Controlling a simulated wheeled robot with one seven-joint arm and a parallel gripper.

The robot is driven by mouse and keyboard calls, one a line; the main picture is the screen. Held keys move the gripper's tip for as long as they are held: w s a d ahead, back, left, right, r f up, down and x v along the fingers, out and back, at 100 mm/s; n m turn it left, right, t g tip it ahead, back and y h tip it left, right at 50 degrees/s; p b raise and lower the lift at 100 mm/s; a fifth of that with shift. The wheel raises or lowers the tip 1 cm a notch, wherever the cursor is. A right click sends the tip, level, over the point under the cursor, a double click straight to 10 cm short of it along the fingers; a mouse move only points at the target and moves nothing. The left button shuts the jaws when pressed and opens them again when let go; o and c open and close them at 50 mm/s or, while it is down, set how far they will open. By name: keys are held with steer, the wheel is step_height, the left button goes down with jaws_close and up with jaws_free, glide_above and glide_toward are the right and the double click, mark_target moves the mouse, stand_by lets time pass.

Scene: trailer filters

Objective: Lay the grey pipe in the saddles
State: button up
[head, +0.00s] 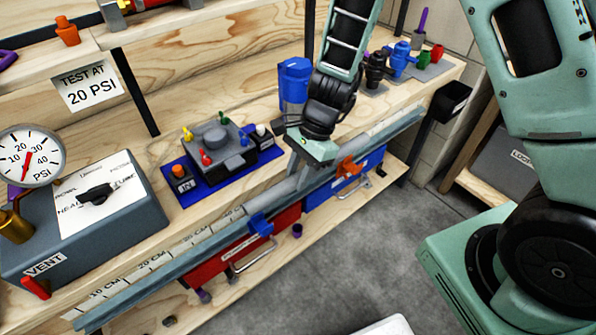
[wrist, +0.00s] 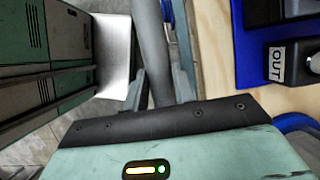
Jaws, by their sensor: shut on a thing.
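My gripper (head: 300,172) is shut on the grey pipe (head: 279,192) at the front edge of the workbench. In the wrist view the pipe (wrist: 150,45) runs up the picture between my two fingers (wrist: 160,92). In the head view it lies along a long grey rail (head: 130,299), roughly in line with it. A blue saddle-like clamp (head: 261,224) and an orange one (head: 348,168) sit on the rail, left and right of my gripper. I cannot tell whether the pipe touches either of them. My gripper hides part of the pipe.
A blue mat (head: 183,189) with a grey valve block (head: 216,146) lies behind the rail. A gauge box (head: 100,240) stands at left, a blue cup (head: 294,82) behind my gripper. Red (head: 205,262) and blue (head: 325,195) drawers are below. The floor (head: 400,240) in front is clear.

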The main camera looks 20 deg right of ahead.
steer(key=shift+f+b, duration=1.4)
steer(key=shift+f, duration=0.65)
steer(key=shift+f+b, duration=1.2)
steer(key=shift+f, duration=0.55)
steer(key=shift+r, duration=0.15)
stand_by(0.3)
steer(key=shift+r+p, duration=1.4)
steer(key=shift+p, duration=0.05)
steer(key=shift+f+b, duration=0.9)
steer(key=shift+f, duration=0.4)
stand_by(1.0)
